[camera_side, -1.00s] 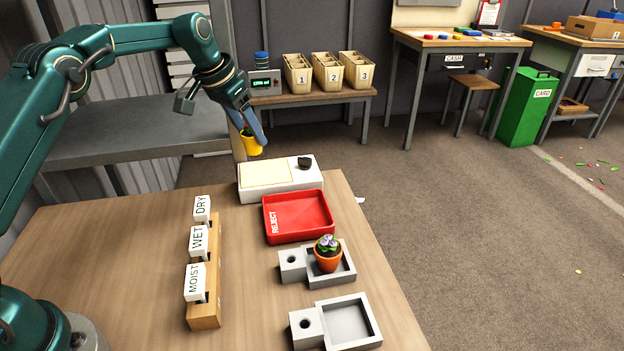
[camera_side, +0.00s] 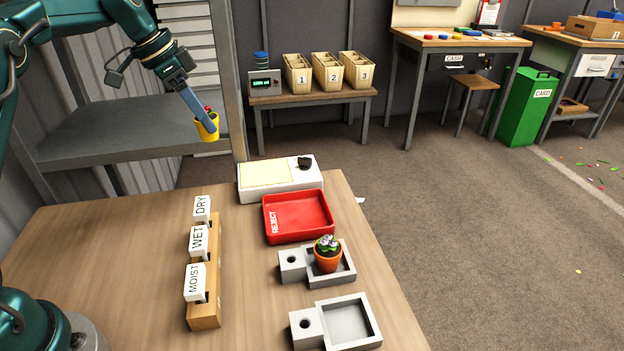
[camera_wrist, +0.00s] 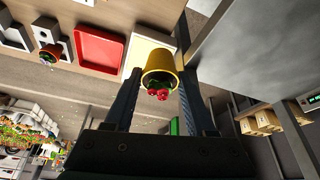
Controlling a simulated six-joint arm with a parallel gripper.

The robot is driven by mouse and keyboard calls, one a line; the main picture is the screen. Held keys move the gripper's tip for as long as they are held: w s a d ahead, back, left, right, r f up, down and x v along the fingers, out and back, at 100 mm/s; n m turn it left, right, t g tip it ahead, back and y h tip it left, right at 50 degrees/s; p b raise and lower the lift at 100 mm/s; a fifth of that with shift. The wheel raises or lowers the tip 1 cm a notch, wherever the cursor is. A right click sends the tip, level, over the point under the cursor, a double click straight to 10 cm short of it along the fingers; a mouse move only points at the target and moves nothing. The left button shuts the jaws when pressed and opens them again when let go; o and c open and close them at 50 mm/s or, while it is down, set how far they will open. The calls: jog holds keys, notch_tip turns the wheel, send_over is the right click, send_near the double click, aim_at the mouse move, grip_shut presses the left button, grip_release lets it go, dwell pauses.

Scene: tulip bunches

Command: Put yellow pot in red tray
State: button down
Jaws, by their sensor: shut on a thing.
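The yellow pot (camera_side: 207,129) holds a plant with red flowers and is up in the air, above and left of the white box at the back of the table. My gripper (camera_side: 198,112) is shut on the yellow pot, which also shows between the fingers in the wrist view (camera_wrist: 159,73). The red tray (camera_side: 297,236) marked REJECT lies on the table, to the right of and lower than the pot. It also shows at upper left in the wrist view (camera_wrist: 99,52). No pot stands in it.
A white box (camera_side: 305,179) with a pale yellow top adjoins the red tray. An orange pot (camera_side: 328,260) stands in a grey holder (camera_side: 346,277); another grey holder (camera_side: 348,320) is empty. A wooden rack (camera_side: 206,314) carries DRY, WET and MOIST tags. A grey shelf (camera_side: 130,128) is behind.

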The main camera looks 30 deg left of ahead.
jog(key=d+f+m, duration=0.1)
jog(key=d+f, duration=0.2)
jog(key=d, duration=0.3)
jog(key=w+d+f+m+g+h, duration=0.1)
jog(key=d+f+m, duration=0.1)
jog(key=d, duration=0.4)
jog(key=w+d+f+m, duration=0.1)
jog(key=d+f+m, duration=0.1)
jog(key=d, duration=0.4)
jog(key=shift+d+f, duration=0.25)
jog(key=shift+f, duration=0.65)
jog(key=shift+h, duration=0.3)
jog(key=shift+w+f, duration=0.1)
jog(key=shift+f, duration=1.95)
jog(key=shift+f, duration=0.15)
jog(key=shift+c, duration=1.1)
grip_release()
